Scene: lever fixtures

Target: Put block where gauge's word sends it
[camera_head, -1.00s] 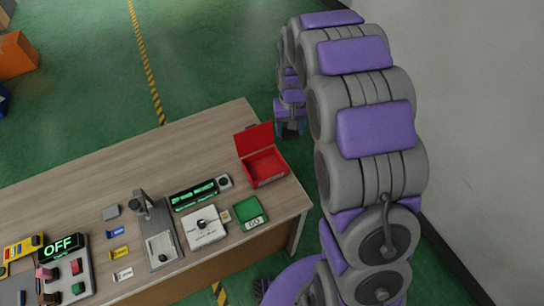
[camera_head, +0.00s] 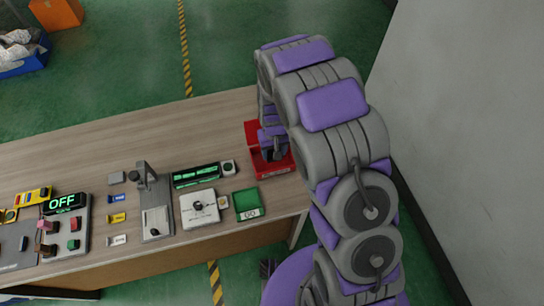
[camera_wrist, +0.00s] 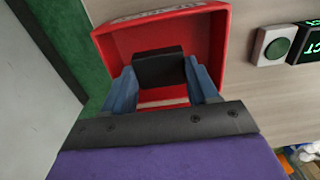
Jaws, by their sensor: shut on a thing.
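In the wrist view my gripper (camera_wrist: 163,90) is shut on a dark, nearly black block (camera_wrist: 160,67). The block sits over the open red box (camera_wrist: 221,38), whose inside shows around it. Whether the block touches the box floor I cannot tell. In the head view my gripper (camera_head: 274,155) is over the red box (camera_head: 273,172), partly hiding it. The gauge display with green lettering (camera_head: 196,175) lies left of the box; its word is too small to read there, and only the ending "CT" shows on the display in the wrist view (camera_wrist: 312,45).
A green tray (camera_head: 247,202) marked "GO" stands in front of the red box. A white dial unit (camera_head: 200,207), a grey lever fixture (camera_head: 154,205), and blue, yellow and white labels (camera_head: 117,217) lie further left. An "OFF" panel (camera_head: 64,203) is at the far left.

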